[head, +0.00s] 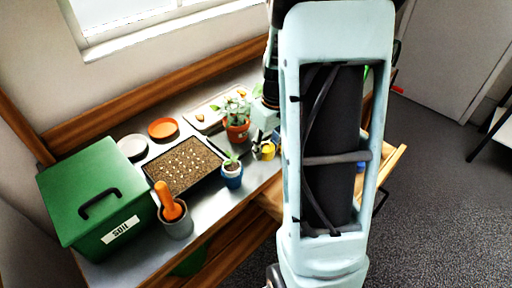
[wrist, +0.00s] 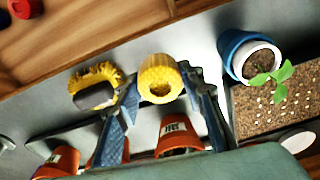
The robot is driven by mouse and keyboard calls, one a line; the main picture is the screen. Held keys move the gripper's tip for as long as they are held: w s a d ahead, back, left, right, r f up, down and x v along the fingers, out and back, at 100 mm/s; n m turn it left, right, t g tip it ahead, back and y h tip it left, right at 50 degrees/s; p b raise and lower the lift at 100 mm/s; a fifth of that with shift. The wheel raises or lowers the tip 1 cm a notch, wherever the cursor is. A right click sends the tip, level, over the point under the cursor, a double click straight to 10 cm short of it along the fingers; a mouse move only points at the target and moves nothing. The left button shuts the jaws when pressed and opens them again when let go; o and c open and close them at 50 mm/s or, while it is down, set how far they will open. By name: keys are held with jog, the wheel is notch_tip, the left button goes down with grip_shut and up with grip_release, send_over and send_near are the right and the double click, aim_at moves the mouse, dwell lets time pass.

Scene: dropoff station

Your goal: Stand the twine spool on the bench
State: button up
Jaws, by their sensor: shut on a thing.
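The twine spool (wrist: 160,78) is a yellow wound cylinder with a dark hollow in its end, in the middle of the wrist view. My gripper (wrist: 159,84) has a blue-grey finger on each side of it and is shut on it. The spool's end faces the wrist camera. I cannot tell whether its base touches the bench. The grey bench top (head: 213,204) shows in the head view, where my arm hides part of it. Something small and yellow (head: 267,152) shows there beside my arm, too small to tell whether it is the spool.
A yellow-bristled brush (wrist: 97,84) lies left of the spool. A blue pot with a seedling (wrist: 247,55) and a seed tray (wrist: 262,108) are at right. Terracotta pots (wrist: 180,136) stand close to my fingers. A green soil bin (head: 95,195) stands at the bench's left end.

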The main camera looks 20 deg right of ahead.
aim_at(261, 165)
jog(key=shift+w+a+f, duration=0.35)
jog(key=shift+w+f, duration=0.15)
jog(key=shift+f, duration=0.3)
jog(key=shift+w+a+f, duration=0.1)
jog(key=shift+w+f, duration=0.05)
jog(key=shift+f, duration=1.5)
jog(key=shift+f+b, duration=0.15)
jog(key=shift+b, duration=0.15)
jog(key=o, duration=1)
jog(key=r, duration=0.4)
jog(key=s+r, duration=0.1)
jog(key=r, duration=0.3)
jog(key=r+p, duration=0.1)
jog(key=r, duration=0.3)
jog(key=shift+s+r, duration=0.15)
jog(key=shift+s, duration=0.1)
